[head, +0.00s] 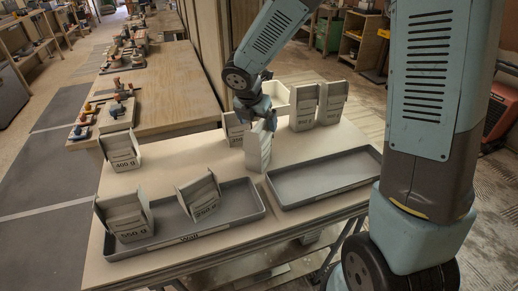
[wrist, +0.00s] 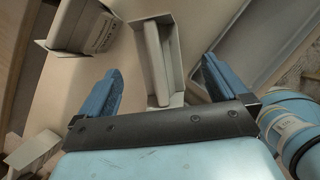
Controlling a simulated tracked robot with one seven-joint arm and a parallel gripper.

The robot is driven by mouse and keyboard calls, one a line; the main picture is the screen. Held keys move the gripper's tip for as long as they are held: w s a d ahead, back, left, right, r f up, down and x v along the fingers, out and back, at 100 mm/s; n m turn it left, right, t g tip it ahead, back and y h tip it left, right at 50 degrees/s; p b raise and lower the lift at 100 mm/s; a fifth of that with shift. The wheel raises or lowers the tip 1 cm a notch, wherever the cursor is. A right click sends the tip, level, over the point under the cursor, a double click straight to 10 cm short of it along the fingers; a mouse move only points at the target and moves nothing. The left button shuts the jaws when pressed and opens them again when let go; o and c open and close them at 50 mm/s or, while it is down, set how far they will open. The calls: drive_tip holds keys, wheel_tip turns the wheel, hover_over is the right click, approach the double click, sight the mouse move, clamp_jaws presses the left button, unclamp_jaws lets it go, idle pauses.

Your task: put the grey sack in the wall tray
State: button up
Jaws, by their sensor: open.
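Several pale grey-white packets stand in open-sided holders, and I cannot tell by colour which is the grey sack. One packet (head: 257,151) stands near the table's middle, right below my gripper (head: 257,120). In the wrist view this packet (wrist: 154,57) lies between the two spread blue fingers of my gripper (wrist: 160,72), with gaps on both sides. The gripper is open and empty. The wall tray (head: 238,203), dark grey and marked "Wall", is at the front left. One holder marked 550 g (head: 128,217) and a tilted one (head: 200,199) are in it.
A second grey tray (head: 325,179) at the right is empty. A 400 g holder (head: 122,150) stands at the left. Another packet (wrist: 82,27) is close on the left in the wrist view.

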sight(259, 132)
drive_tip(key=shift+x, duration=3.2)
drive_tip(key=shift+a, duration=0.2)
drive_tip(key=shift+c, duration=0.3)
clamp_jaws()
